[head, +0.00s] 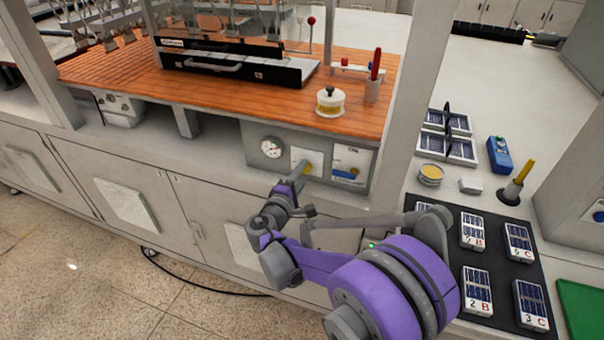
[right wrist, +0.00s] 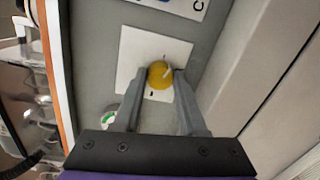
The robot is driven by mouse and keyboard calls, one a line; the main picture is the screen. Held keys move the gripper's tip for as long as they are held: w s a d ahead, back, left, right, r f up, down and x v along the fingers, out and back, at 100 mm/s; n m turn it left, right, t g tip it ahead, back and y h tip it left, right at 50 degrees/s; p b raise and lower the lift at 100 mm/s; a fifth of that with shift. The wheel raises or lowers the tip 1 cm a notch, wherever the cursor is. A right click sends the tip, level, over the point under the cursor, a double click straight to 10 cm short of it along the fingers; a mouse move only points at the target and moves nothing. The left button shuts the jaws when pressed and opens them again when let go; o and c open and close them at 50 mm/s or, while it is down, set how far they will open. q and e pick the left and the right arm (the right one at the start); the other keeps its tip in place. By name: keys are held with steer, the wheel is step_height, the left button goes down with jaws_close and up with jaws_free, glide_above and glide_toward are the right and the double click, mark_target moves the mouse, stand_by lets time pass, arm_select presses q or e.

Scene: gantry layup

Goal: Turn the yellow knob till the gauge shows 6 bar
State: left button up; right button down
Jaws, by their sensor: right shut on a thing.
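The yellow knob (right wrist: 160,75) sits on a white square plate (right wrist: 128,52) on a grey panel. It is also visible in the head view (head: 307,167), partly covered by my gripper. My right gripper (right wrist: 161,80) is shut on the knob, with one finger on each side. A white mark shows on the knob and a small black mark on the plate. The round gauge (head: 271,147) is left of the plate in the head view; its needle is too small to read. In the wrist view the gauge (right wrist: 108,118) is partly hidden by a finger. My left gripper is out of view.
A labelled card (head: 351,164) is right of the plate. Above the panel, a wooden worktop (head: 235,102) holds a yellow-and-white container (head: 330,102). A white post (head: 416,90) stands to the right. A black mat (head: 450,214) with several labelled packs lies beyond it.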

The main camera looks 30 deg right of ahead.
steer(key=shift+c, duration=2.3)
jaws_free()
steer(key=v, duration=1)
steer(key=shift+s+a+b, duration=0.3)
steer(key=shift+b, duration=0.05)
steer(key=s+d+f+m+g+y+p, duration=0.1)
steer(key=s+f+m+g+y, duration=0.2)
steer(key=s, duration=0.4)
steer(key=s+d+f+m+g+y+p, duration=0.1)
steer(key=s+f+m+g+y+p, duration=0.1)
steer(key=s+y, duration=0.3)
steer(key=s+a+f+m+y+p, duration=0.1)
steer(key=s+a+m+y, duration=0.3)
steer(key=s+a+y, duration=0.2)
steer(key=s+a, duration=0.2)
steer(key=s, duration=0.2)
steer(key=shift+a, duration=0.2)
